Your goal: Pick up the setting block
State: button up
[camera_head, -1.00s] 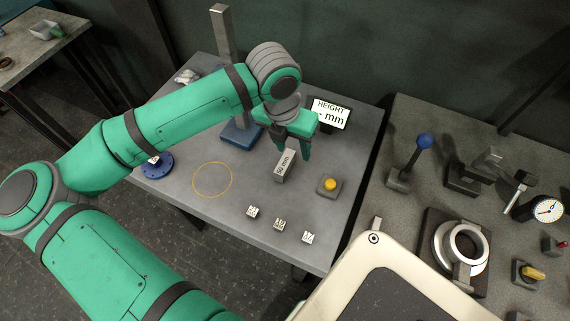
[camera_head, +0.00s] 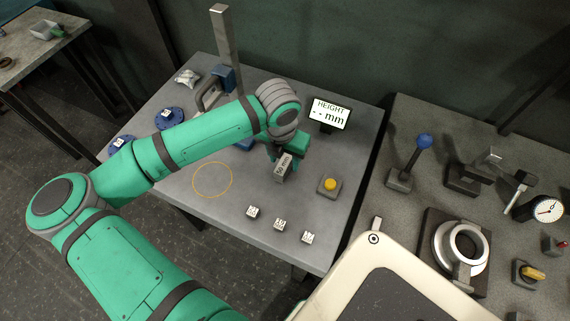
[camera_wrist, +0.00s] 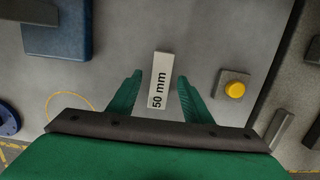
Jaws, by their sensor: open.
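The setting block (camera_head: 283,167) is a light grey block marked "50 mm", standing on the grey table. In the wrist view the block (camera_wrist: 160,82) lies between my two green fingers, with a gap on each side. My gripper (camera_wrist: 159,84) is open and holds nothing.
A yellow button (camera_head: 330,184) sits right of the block. A height display (camera_head: 330,114) stands behind. A post (camera_head: 226,45) rises at the back. Several small marked cubes (camera_head: 280,224) lie in front; a yellow ring (camera_head: 212,180) is drawn on the left.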

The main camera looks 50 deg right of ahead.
jog(key=shift+f, duration=0.75)
jog(key=shift+f, duration=0.25)
jog(key=shift+c, duration=0.6)
grip_shut()
jog(key=shift+w+d, duration=0.1)
dwell(0.8)
